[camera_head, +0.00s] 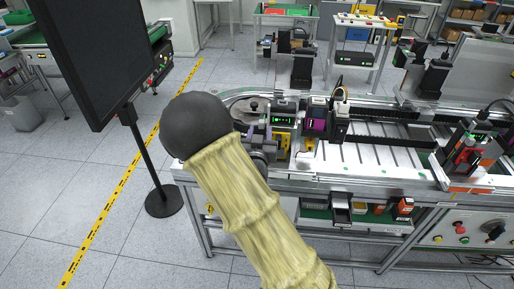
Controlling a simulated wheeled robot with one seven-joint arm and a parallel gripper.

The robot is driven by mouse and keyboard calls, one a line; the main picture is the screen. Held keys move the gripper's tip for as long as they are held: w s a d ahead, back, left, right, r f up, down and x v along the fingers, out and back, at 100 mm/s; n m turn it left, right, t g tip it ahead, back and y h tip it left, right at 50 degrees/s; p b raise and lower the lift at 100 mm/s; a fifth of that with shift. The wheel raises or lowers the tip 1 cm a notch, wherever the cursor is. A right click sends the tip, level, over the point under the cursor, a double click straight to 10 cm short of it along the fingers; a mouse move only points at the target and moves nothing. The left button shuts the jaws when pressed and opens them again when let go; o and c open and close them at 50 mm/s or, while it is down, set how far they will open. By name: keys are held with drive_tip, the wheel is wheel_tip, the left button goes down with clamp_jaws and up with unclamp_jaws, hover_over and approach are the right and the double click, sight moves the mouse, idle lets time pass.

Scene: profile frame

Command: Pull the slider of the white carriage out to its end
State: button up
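My arm (254,212), in a pale yellow sleeve, rises from the bottom edge to a dark rounded joint (195,125) left of the machine. I see no gripper fingers. Small grey parts (262,143) show beside the sleeve at the machine's left end; I cannot tell whether they belong to my arm. The sleeve hides part of the machine's front left.
A black monitor (92,55) on a stand with a round base (164,201) is at the left. An orange and black unit (470,150) is on the machine's right. A control panel (468,230) is at the lower right.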

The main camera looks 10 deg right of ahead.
drive_tip(key=b+v, duration=1.7)
drive_tip(key=b, duration=0.3)
idle(0.4)
